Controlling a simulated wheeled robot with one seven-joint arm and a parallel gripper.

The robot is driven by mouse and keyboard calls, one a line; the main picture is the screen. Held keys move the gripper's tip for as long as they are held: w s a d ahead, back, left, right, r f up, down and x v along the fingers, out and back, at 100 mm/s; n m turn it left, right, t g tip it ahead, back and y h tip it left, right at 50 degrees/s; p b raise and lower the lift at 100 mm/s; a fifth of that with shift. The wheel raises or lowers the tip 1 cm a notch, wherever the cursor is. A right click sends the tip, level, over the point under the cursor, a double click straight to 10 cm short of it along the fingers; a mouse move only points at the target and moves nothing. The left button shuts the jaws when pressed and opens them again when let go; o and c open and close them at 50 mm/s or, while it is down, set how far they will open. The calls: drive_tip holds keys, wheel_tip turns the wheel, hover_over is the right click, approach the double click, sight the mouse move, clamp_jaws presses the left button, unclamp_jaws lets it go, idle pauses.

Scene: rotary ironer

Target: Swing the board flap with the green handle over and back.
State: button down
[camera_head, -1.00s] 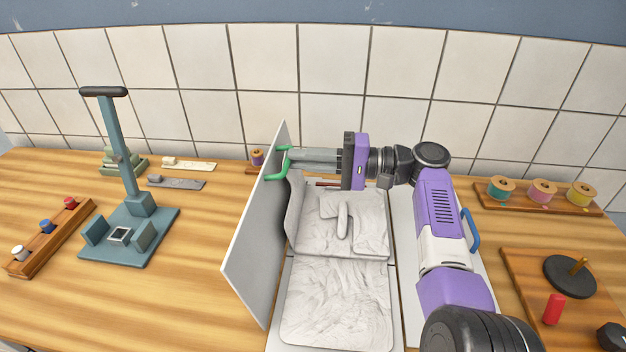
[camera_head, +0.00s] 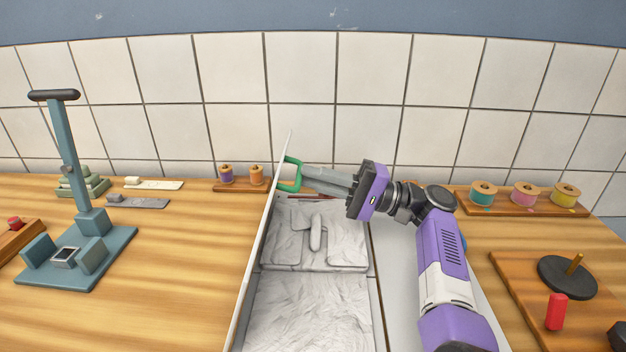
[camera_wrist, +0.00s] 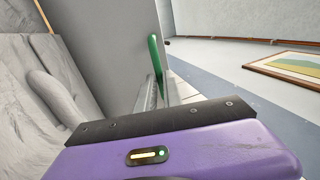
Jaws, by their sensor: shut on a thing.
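The board flap (camera_head: 262,235) is a thin pale panel that stands up steeply, almost edge-on, along the left side of the grey-white padded board (camera_head: 306,310). Its green handle (camera_head: 298,174) is on the right face near the top far corner. My gripper (camera_head: 304,178) reaches in from the right and is shut on the green handle. In the wrist view the green handle (camera_wrist: 155,54) is upright between the fingers, beside the grey flap face (camera_wrist: 105,50). The handle's lower end is hidden there by the gripper body.
A teal press with a tall lever (camera_head: 70,170) stands at the left, with clear wood between it and the flap. Thread spools (camera_head: 256,174) stand behind the flap, and more spools (camera_head: 524,193) are at the back right. A board with a black disc (camera_head: 567,276) lies at the right.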

drive_tip(key=shift+s+a+f, duration=0.1)
drive_tip(key=shift+a+f, duration=0.1)
drive_tip(key=shift+f, duration=0.55)
drive_tip(key=c, duration=1.5)
unclamp_jaws()
drive_tip(key=shift+r, duration=0.15)
drive_tip(key=shift+d+r, duration=0.1)
drive_tip(key=shift+r, duration=0.1)
